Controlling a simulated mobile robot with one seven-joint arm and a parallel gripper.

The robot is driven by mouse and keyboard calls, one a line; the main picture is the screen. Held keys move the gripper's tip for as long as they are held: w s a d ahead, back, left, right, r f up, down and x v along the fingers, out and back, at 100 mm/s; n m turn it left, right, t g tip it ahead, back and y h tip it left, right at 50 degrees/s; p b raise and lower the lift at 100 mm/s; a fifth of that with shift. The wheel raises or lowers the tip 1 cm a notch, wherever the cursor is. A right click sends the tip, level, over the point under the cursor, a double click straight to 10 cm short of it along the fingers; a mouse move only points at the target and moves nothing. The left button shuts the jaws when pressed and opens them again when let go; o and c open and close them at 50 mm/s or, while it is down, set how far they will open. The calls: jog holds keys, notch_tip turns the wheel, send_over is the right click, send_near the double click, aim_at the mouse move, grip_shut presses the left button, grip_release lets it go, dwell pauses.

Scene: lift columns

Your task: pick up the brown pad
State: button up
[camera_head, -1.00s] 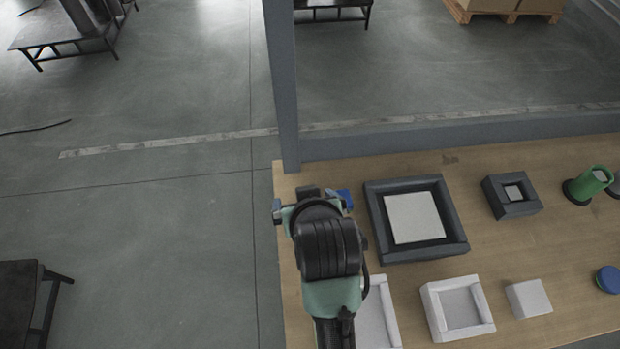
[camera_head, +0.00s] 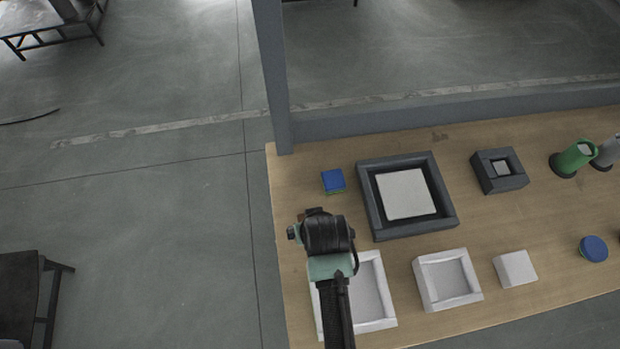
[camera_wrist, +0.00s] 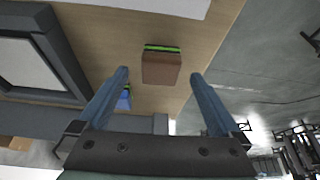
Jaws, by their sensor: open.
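The brown pad (camera_wrist: 161,70) shows in the wrist view as a small brown block with a green and black edge, lying on the wooden table. My gripper (camera_wrist: 160,76) is open and empty, with one finger on each side of the pad in the picture. The pad appears beyond the fingertips; I see no contact. In the head view my arm covers the place where the pad lies, so I cannot make it out clearly there.
A blue pad (camera_head: 333,181) lies just behind my gripper and also shows in the wrist view (camera_wrist: 124,99). A dark square tray (camera_head: 447,213) stands to the right. White trays (camera_head: 390,322) (camera_head: 475,297) are in front. Green cylinder (camera_head: 575,157) stands at far right.

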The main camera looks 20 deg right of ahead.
jog(key=shift+w+x, duration=0.15)
jog(key=shift+x, duration=0.95)
jog(key=shift+w+x, duration=0.15)
jog(key=shift+x, duration=0.9)
jog(key=shift+r, duration=0.1)
jog(key=c, duration=1.4)
